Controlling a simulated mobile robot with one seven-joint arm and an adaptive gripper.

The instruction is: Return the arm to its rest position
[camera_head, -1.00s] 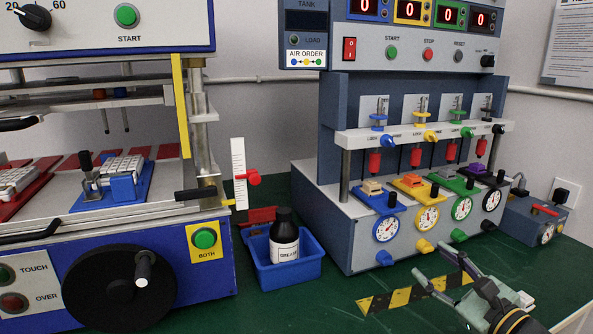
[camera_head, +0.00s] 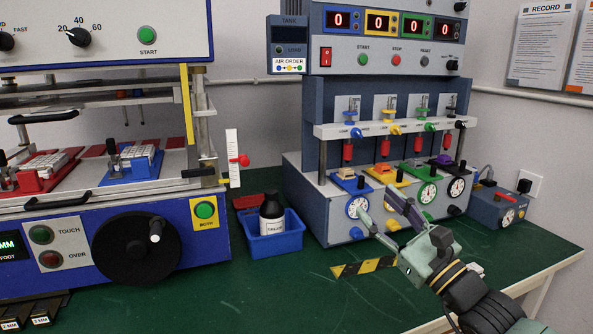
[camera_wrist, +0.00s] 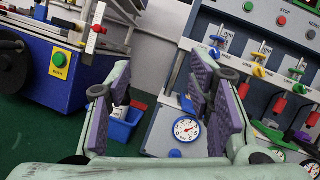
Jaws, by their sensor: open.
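My gripper (camera_head: 378,215) is at the right of the head view, above the green table and in front of the right-hand test machine (camera_head: 297,190). It is open, with nothing between its fingers. It hides part of the machine's lower front and some of its dials. In the wrist view my gripper (camera_wrist: 160,105) shows two spread fingers with purple pads. Between them are a white dial (camera_wrist: 186,129) and part of a blue bin (camera_wrist: 122,126).
The left press (camera_head: 215,240) has a black handwheel (camera_head: 137,249). A blue bin (camera_head: 285,242) holds a dark bottle (camera_head: 271,220). A yellow-black striped strip (camera_head: 362,267) lies on the table. A small blue box (camera_head: 490,206) stands at right. The front middle table (camera_head: 270,300) is clear.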

